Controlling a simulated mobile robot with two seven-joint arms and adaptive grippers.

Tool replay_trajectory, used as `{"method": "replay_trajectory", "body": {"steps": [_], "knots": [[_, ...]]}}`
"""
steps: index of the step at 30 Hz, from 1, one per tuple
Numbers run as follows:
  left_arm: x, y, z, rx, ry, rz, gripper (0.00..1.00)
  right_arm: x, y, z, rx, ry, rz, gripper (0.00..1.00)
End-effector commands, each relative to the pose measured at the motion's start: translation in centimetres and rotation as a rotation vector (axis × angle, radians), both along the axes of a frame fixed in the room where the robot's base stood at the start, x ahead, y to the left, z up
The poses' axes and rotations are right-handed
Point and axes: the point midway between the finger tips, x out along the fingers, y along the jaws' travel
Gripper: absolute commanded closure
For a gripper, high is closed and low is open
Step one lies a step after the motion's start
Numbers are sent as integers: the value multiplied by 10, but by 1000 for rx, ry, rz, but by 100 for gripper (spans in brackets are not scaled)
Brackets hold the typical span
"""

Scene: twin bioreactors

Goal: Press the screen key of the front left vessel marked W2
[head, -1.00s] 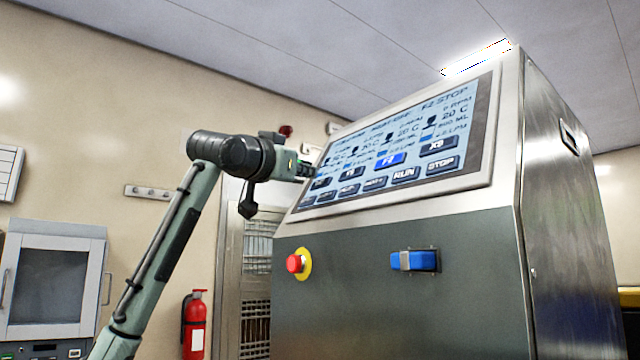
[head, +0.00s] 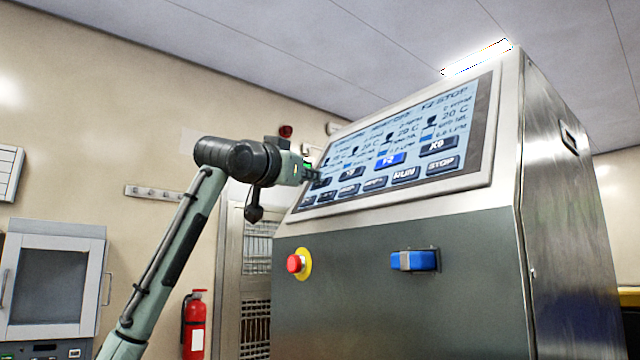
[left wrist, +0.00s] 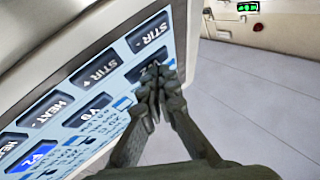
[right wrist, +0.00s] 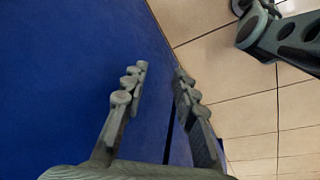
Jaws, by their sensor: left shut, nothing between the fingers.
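The tilted touch screen (head: 455,110) is on the front of the steel cabinet. Its upper key row shows a blue key (head: 390,160), dark keys on both sides, and a leftmost key mostly hidden by my fingers. My left gripper (head: 316,174) is shut and empty at the screen's left end. In the left wrist view the fingertips (left wrist: 158,82) overlap a dark key (left wrist: 149,69) below STIR -; its label is covered. Whether they touch it I cannot tell. My right gripper (right wrist: 160,78) is open and empty beside a dark blue surface.
STIR - (left wrist: 147,35) and STIR + (left wrist: 97,70) lie close to my left fingertips. Below the screen are a red emergency button (head: 295,263) and a blue switch (head: 413,260). A fire extinguisher (head: 194,325) stands by the wall. Floor beside the screen is clear.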

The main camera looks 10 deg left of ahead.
Motion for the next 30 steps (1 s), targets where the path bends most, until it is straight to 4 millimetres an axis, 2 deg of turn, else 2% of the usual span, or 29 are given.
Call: {"method": "replay_trajectory", "body": {"steps": [22, 30], "knots": [[4, -3, -3, 0, 2, 0, 100, -1, 1, 0, 2, 1, -1, 72], [-3, 3, 2, 0, 1, 0, 100, -2, 3, -1, 5, 4, -2, 72]]}}
